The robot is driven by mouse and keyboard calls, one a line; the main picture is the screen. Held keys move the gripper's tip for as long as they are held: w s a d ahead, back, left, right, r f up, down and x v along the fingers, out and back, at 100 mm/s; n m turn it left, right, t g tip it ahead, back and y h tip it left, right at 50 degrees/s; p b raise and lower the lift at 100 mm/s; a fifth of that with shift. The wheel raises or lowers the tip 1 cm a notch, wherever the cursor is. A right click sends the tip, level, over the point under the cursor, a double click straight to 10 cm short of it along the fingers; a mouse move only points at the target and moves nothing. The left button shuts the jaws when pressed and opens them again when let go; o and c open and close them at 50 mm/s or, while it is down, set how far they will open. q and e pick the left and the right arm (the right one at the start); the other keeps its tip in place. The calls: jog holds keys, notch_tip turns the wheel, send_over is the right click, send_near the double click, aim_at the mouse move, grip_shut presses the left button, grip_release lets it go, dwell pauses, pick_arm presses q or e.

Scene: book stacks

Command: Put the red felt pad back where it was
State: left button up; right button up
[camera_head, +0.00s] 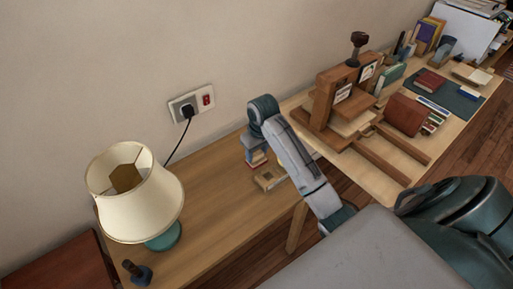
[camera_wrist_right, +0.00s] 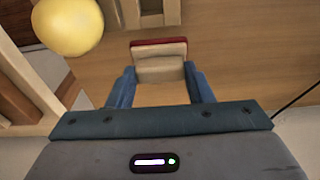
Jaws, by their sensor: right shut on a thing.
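My right gripper (camera_head: 257,159) hangs over the desk in the middle of the head view. In the right wrist view its two blue fingers (camera_wrist_right: 160,88) are shut on a small tan block with a red layer (camera_wrist_right: 158,43) along its far edge. I cannot tell whether this red layer is the felt pad. Only a small part of the held thing shows in the head view, below the wrist. A small tan, box-like thing (camera_head: 269,180) lies on the desk just right of the gripper. My left gripper is not in view.
A cream lamp (camera_head: 135,200) and a small dark object (camera_head: 137,273) stand on the desk (camera_head: 205,205) at left. The right table holds a wooden press (camera_head: 335,95), books and a dark mat (camera_head: 452,98). A yellow round object (camera_wrist_right: 68,25) shows in the wrist view.

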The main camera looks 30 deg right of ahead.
jog(key=shift+s+d+f+b, duration=0.1)
jog(key=shift+s+d+b, duration=0.15)
jog(key=shift+s+b, duration=0.1)
jog(key=w+d, duration=0.2)
jog(key=w, duration=0.2)
jog(key=w+d+p, duration=0.1)
jog(key=w+d, duration=0.2)
jog(key=w, duration=0.2)
jog(key=w+d+f+p, duration=0.1)
jog(key=w+d, duration=0.1)
jog(key=w, duration=0.2)
jog(key=shift+w+d+f, duration=0.1)
jog(key=shift+w+d, duration=0.1)
jog(key=shift+d, duration=0.1)
jog(key=shift+w+f, duration=0.1)
jog(key=shift+f, duration=0.05)
notch_tip(320, 180, down, 3)
jog(key=shift+r+p, duration=0.1)
jog(key=shift+p, duration=0.4)
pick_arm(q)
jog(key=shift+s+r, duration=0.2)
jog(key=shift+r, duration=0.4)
pick_arm(e)
jog(key=shift+f, duration=0.3)
jog(key=shift+f, duration=0.15)
jog(key=o, duration=0.9)
jog(key=shift+o, duration=0.2)
